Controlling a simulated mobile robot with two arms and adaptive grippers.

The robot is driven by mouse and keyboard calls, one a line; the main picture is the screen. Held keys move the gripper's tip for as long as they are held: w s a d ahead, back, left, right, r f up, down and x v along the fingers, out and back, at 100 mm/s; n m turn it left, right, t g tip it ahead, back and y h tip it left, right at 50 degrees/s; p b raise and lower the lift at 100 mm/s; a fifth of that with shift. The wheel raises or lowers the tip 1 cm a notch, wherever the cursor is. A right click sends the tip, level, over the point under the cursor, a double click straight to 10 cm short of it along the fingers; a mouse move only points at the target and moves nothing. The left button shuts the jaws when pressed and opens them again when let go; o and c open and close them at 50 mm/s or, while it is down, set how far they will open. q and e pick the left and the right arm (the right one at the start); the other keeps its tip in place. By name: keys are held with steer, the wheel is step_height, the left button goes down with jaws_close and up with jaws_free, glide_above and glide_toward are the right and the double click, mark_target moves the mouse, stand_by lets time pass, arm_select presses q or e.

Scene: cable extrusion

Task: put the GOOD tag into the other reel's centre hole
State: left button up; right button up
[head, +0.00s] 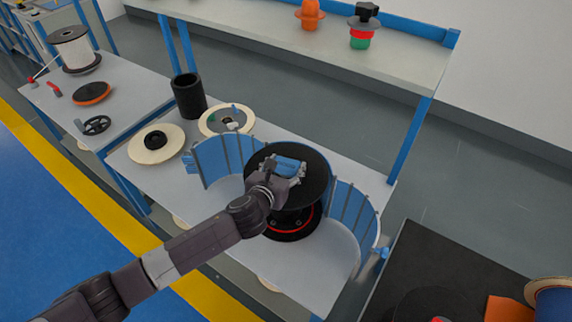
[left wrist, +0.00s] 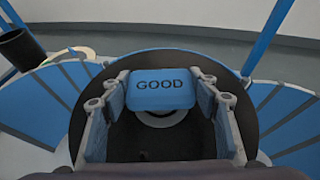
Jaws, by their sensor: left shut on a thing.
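The GOOD tag (head: 289,165) is a blue block with dark lettering; it shows clearly in the left wrist view (left wrist: 161,88). My left gripper (head: 283,173) is shut on it, with a finger on each side. They are over the top disc of a large black reel (head: 318,180), which stands on a black base with a red ring. In the left wrist view a pale ring (left wrist: 161,118) shows just below the tag, partly hidden by it. I cannot tell whether the tag touches the reel. My right gripper is out of view.
Blue slatted guards (head: 222,158) curve around the black reel. A cream reel (head: 157,144), another pale reel (head: 212,122) and a black cylinder (head: 188,96) stand to the left on the table. A shelf (head: 390,62) runs behind. The table front (head: 318,268) is clear.

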arm_select(q)
steer(key=shift+f+b, duration=0.35)
steer(key=shift+f, duration=0.3)
steer(key=o, duration=0.9)
steer(key=shift+c, duration=0.2)
steer(key=shift+s, duration=0.1)
steer(key=p+v, duration=0.2)
steer(key=shift+s+a+r+p, duration=0.15)
steer(key=shift+s+r+p, duration=0.1)
steer(key=shift+p, duration=0.1)
steer(key=shift+p+v, duration=2.75)
steer(key=shift+v, duration=1.15)
steer(key=shift+s, duration=0.2)
